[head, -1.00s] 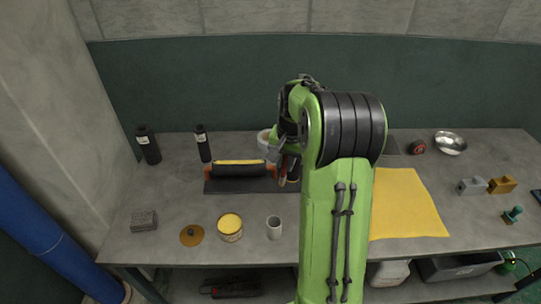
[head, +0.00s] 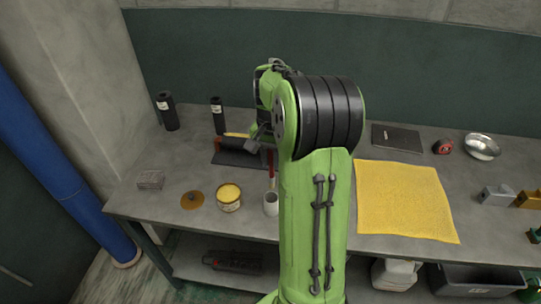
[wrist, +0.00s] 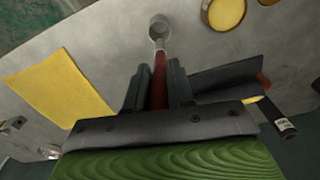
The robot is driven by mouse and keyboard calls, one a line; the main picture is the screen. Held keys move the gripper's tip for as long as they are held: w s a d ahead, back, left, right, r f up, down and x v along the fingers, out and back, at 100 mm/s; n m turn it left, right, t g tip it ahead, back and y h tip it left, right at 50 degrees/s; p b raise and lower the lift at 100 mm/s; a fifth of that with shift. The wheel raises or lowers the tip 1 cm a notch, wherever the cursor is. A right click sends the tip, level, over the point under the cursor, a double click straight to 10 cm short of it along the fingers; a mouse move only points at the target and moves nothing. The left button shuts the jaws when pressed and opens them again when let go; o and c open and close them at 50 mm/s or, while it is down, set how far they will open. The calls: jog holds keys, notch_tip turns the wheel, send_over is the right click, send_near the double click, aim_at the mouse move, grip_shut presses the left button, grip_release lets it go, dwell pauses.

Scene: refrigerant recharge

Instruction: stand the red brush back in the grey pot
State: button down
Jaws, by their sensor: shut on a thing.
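The red brush (wrist: 159,80) is held between the two dark fingers of my gripper (wrist: 155,88), which is shut on it. In the head view the brush (head: 271,165) hangs upright, its lower end at the mouth of the grey pot (head: 271,205). The pot (wrist: 159,24) stands on the bench near its front edge. In the wrist view the brush's pale lower end overlaps the pot's mouth. I cannot tell how far inside it is. In the head view my gripper is partly hidden by my arm, above and behind the pot.
A yellow-topped tin (head: 229,197) stands just left of the pot, with an amber disc (head: 192,200) beyond it. A dark mat (head: 238,158) with a roller-like tool lies behind. A yellow cloth (head: 402,200) lies right of my arm. The bench's front edge is close to the pot.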

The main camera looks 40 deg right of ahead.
aim_at(271, 177)
jog(key=shift+f+b, duration=3.2)
jog(key=shift+f, duration=1.25)
jog(key=c, duration=0.9)
grip_release()
jog(key=r+p, duration=0.1)
jog(key=r, duration=0.4)
jog(key=r+p, duration=0.2)
jog(key=r, duration=0.3)
jog(key=r+p, duration=0.2)
jog(key=r, duration=0.4)
jog(key=shift+w+d, duration=0.25)
jog(key=shift+f, duration=0.1)
